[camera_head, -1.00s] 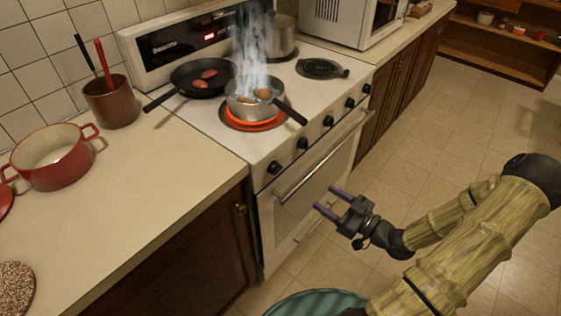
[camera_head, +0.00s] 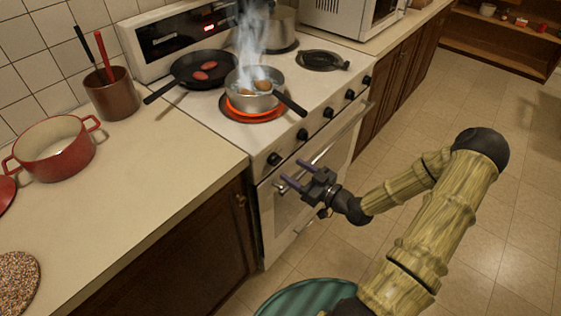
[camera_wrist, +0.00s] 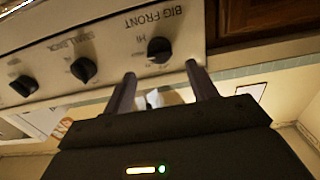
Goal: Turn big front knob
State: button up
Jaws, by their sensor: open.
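The big front knob is a round black knob on the stove's front panel. In the wrist view the knob (camera_wrist: 159,50) sits beside the printed words BIG FRONT, which appear upside down. In the head view this knob (camera_head: 274,159) is the leftmost of the row. My gripper (camera_head: 293,173) is open and empty, in front of the oven door's upper part, just below and right of the knob. In the wrist view my gripper (camera_wrist: 161,70) has its two fingers either side of the knob's line, the tips just short of it. No contact shows.
More black knobs (camera_wrist: 84,69) line the panel beside it. The oven handle (camera_head: 318,157) runs below the panel. A steaming pot (camera_head: 246,102) stands on a glowing burner (camera_head: 252,118), its handle near the front edge. A frying pan (camera_head: 190,84) is behind it. Floor at right is clear.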

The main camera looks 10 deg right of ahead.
aim_at(279, 162)
jog(key=x, duration=0.5)
jog(key=shift+w+a, duration=0.2)
jog(key=shift+w, duration=0.1)
jog(key=shift+w+a, duration=0.2)
jog(key=shift+a, duration=0.05)
jog(key=shift+d, duration=0.1)
jog(key=shift+d, duration=0.1)
jog(key=shift+s, duration=0.1)
jog(key=c, duration=1)
